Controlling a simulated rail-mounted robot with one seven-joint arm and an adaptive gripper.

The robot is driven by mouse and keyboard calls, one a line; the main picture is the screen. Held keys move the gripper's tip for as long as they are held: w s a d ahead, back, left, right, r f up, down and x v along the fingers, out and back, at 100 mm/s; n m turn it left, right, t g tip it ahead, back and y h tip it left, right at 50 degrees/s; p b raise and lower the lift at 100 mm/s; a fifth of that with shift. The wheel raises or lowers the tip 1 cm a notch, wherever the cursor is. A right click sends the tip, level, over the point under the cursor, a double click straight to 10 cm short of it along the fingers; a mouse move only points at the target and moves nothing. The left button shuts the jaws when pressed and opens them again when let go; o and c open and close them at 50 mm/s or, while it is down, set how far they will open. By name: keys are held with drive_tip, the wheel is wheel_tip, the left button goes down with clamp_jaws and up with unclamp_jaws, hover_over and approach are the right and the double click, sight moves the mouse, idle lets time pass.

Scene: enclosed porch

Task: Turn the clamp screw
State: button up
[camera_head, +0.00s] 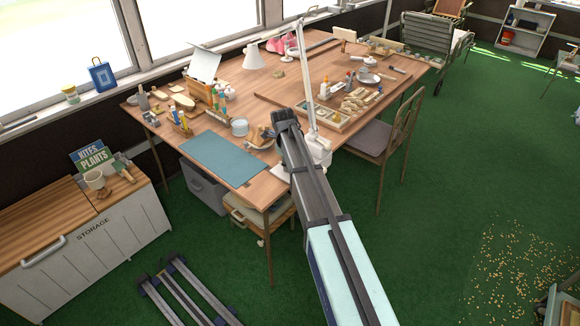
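A white desk lamp (318,146) stands at the table's near edge, with its thin arm rising to the upper left. A pale piece at its foot (281,173) lies at the table edge; I cannot tell whether it is the clamp. No clamp screw can be made out; my arm covers part of this edge. My gripper (285,117) is dark and small in view, over the table to the left of the lamp's upright. Its fingers are too small to tell whether they are open or hold anything.
The wooden table (299,82) carries a teal mat (221,158), a glass jar (240,127), a tray of wooden pieces (338,122) and other craft items. A chair (389,139) stands at its right side. A storage cabinet (80,240) is at lower left. Open green floor lies right.

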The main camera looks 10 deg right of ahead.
wheel_tip(320, 180, up, 10)
drive_tip(key=s+a, duration=0.1)
drive_tip(key=shift+s+a+f, duration=0.15)
drive_tip(key=shift+s, duration=0.1)
drive_tip(key=s+f+n, duration=1.2)
drive_tip(key=s+f, duration=0.2)
drive_tip(key=f, duration=0.2)
drive_tip(key=s+f+n+g, duration=0.2)
drive_tip(key=s+f+n, duration=0.2)
drive_tip(key=s+f, duration=0.5)
drive_tip(key=s+f+n+g+y, duration=0.1)
drive_tip(key=s+f+n+g, duration=0.2)
drive_tip(key=s+f, duration=0.7)
drive_tip(key=s+f+n+g, duration=0.3)
drive_tip(key=s+f+n, duration=0.4)
drive_tip(key=s, duration=1.9)
wheel_tip(320, 180, down, 3)
drive_tip(key=shift+s+d+r, duration=0.15)
drive_tip(key=shift+s+d, duration=0.05)
drive_tip(key=shift+s, duration=0.2)
